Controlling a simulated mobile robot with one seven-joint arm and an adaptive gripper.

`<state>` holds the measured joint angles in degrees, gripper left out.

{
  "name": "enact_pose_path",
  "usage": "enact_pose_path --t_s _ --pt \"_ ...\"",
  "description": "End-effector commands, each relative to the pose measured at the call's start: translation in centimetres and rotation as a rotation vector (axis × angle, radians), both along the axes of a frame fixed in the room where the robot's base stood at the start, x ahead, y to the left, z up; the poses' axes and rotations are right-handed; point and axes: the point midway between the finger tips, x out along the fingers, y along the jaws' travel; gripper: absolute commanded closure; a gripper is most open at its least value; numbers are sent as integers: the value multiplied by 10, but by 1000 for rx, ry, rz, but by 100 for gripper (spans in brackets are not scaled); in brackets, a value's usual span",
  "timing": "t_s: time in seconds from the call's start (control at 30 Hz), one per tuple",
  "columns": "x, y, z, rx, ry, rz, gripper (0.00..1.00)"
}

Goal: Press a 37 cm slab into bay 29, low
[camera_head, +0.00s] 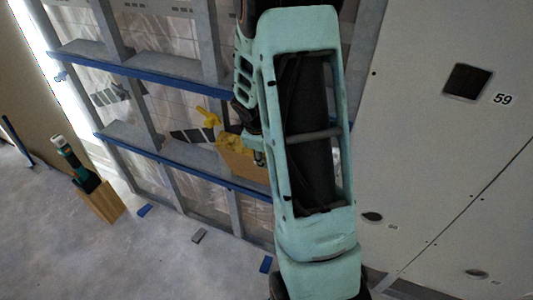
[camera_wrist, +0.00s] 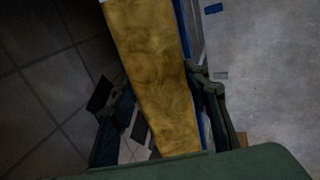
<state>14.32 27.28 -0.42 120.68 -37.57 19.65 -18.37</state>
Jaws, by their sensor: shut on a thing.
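A yellow fibrous slab (camera_wrist: 150,60) runs up the middle of the wrist view, between the two dark fingers of my gripper (camera_wrist: 150,88). My gripper is shut on it. In the head view, yellow and tan parts of what looks like the slab (camera_head: 234,143) show left of my green arm, in front of the framed wall. My arm hides the rest of it and most of my gripper there. The open wall frame (camera_head: 165,150) has grey studs and blue-edged cross rails that divide it into bays. No bay number 29 is readable.
A pale panel (camera_head: 440,150) marked 59, with a square cutout, stands on the right. A green and black tool on a wooden block (camera_head: 100,200) stands on the floor at left. Small blue and grey pieces (camera_head: 199,235) lie along the wall's foot. The floor at lower left is mostly clear.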

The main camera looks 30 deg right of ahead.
Motion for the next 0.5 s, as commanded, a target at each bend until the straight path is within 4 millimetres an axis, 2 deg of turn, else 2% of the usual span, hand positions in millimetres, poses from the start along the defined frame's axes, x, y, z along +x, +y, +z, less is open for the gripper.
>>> enact_pose_path --t_s 0.1,0.13,0.3,0.5 --pt "2 0 -2 -1 -4 1 100" --pt "2 0 -1 -1 -4 1 54" --pt "1 0 -1 0 -2 1 37" --pt "0 1 -2 1 2 1 37"
